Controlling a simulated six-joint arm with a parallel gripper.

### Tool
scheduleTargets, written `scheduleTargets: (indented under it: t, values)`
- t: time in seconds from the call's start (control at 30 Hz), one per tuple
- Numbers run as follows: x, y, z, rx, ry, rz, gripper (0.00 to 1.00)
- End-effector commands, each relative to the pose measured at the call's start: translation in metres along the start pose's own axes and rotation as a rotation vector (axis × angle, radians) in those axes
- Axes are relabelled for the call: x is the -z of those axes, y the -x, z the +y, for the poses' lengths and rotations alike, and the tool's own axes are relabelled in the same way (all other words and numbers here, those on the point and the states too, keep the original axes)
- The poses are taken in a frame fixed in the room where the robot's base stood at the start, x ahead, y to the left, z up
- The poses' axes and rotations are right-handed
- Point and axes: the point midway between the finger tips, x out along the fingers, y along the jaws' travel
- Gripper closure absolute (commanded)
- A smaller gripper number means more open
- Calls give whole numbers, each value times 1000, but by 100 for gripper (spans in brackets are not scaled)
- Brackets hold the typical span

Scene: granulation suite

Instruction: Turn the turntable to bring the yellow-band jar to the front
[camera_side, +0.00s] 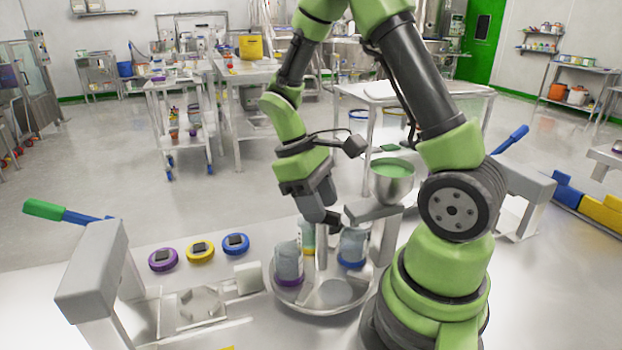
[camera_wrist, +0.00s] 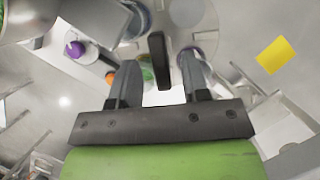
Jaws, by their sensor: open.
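The turntable (camera_side: 318,306) is a round light plate with a central post (camera_side: 321,248); part of it shows in the wrist view (camera_wrist: 205,38). The yellow-band jar (camera_side: 307,238) stands at its back, partly hidden by the post and the purple-band jar (camera_side: 288,262), which is at the front left. The blue-band jar (camera_side: 353,246) stands at the right. My gripper (camera_side: 325,214) is above the post, near its top. In the wrist view my gripper (camera_wrist: 159,62) is open, with a dark bar (camera_wrist: 158,58) between its fingers; I cannot tell whether they touch it.
Purple (camera_side: 163,259), yellow (camera_side: 200,251) and blue (camera_side: 235,244) lids lie on the bench left of the turntable. A metal bowl of green material (camera_side: 392,180) stands behind right. A grey stand with a green-and-blue handle (camera_side: 92,270) is at the left.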

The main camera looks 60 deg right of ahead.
Motion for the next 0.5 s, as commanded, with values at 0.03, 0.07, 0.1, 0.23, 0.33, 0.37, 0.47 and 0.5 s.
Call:
scheduleTargets:
  t: [0.03, 0.07, 0.1, 0.23, 0.33, 0.37, 0.47, 0.5]
  values:
    - [1, 7, 0, -2, 0, 6, 57]
    - [1, 12, 0, -2, 0, 7, 57]
    - [1, 20, 0, -3, 0, 8, 57]
    - [1, 44, 0, -3, -1, 9, 57]
    - [1, 61, 0, -3, 0, 8, 57]
    - [1, 66, 0, -2, 0, 8, 57]
    - [0, 78, 0, -2, 0, 5, 57]
    - [0, 82, 0, -2, 0, 6, 57]
